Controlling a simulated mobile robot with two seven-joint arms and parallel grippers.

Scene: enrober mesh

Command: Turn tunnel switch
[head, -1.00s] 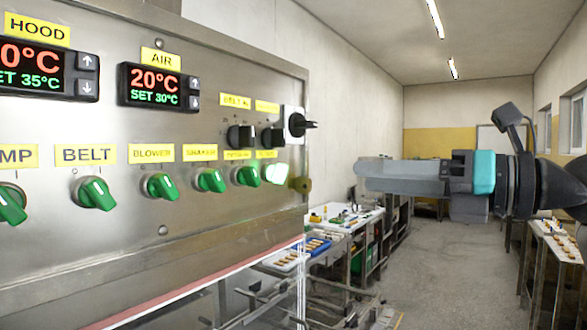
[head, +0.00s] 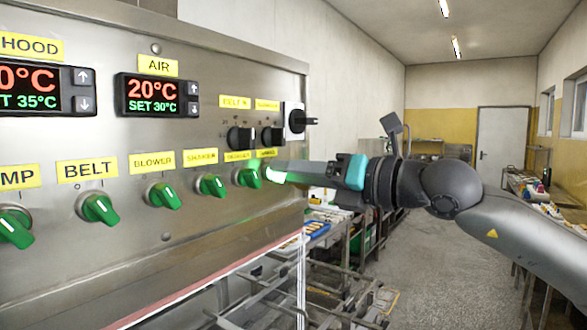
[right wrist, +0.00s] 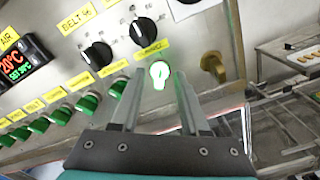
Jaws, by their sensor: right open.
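The steel control panel (head: 215,75) carries a row of green knobs under yellow labels. The rightmost knob, a brightly lit green switch (right wrist: 159,72), shows in the right wrist view under a small yellow label (right wrist: 153,47) whose print is blurred; I take it for the tunnel switch. My right gripper (head: 277,172) reaches in from the right and covers this switch in the head view. In the right wrist view its two fingers (right wrist: 158,92) are open, with the lit switch ahead between their tips. I cannot tell whether they touch it. My left gripper is not in view.
A neighbouring green knob (head: 248,175) sits close left of my fingertips. Black dials (head: 272,138) are just above, and a dark rotary switch (head: 298,119) is at the panel's right edge. A brass-coloured fitting (right wrist: 213,66) stands to the right. Open aisle floor (head: 435,260) lies beyond.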

